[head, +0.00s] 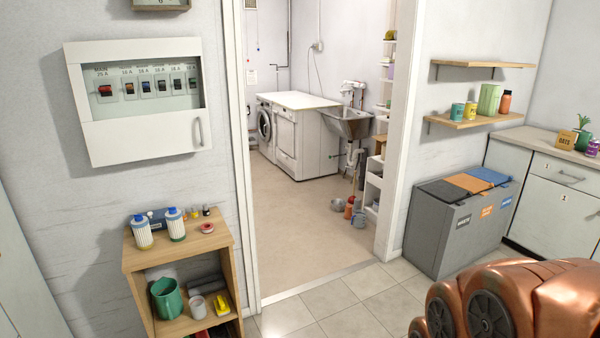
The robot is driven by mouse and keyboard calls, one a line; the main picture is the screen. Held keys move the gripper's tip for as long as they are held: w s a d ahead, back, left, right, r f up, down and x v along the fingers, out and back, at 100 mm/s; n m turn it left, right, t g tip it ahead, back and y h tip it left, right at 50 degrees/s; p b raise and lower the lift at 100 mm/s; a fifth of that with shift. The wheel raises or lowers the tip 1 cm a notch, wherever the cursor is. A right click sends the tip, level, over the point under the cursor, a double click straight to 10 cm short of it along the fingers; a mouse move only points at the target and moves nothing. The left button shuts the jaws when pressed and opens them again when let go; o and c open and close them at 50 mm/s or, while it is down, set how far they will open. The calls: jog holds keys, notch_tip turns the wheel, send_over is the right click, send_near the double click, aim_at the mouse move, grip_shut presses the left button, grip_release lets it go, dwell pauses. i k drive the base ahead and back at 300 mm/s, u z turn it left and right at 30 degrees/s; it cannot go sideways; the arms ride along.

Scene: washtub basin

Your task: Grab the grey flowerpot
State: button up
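Small grey pot-like items stand on the floor under the sink in the back room, one on the left (333,220) and one on the right (360,219). Reddish-orange pots (349,208) stand between and behind them. They are small and far off, so I cannot tell their exact shape. A pale grey pot or cup (197,307) also stands in the wooden shelf unit at front left, beside a larger green pot (167,298). I cannot tell which of these is the grey flowerpot. My gripper is not in view.
A doorway with a sill (318,284) leads to the back room, whose floor (290,220) is clear in the middle. The sink (346,123), washing machine (265,131) and narrow shelves (373,185) border it. The wooden unit (180,252) and grey bins (434,232) flank the doorway.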

aim_at(358, 201)
jog(key=i, duration=6.15)
jog(key=u, duration=0.35)
jog(key=i, duration=1.6)
jog(key=z, duration=2.1)
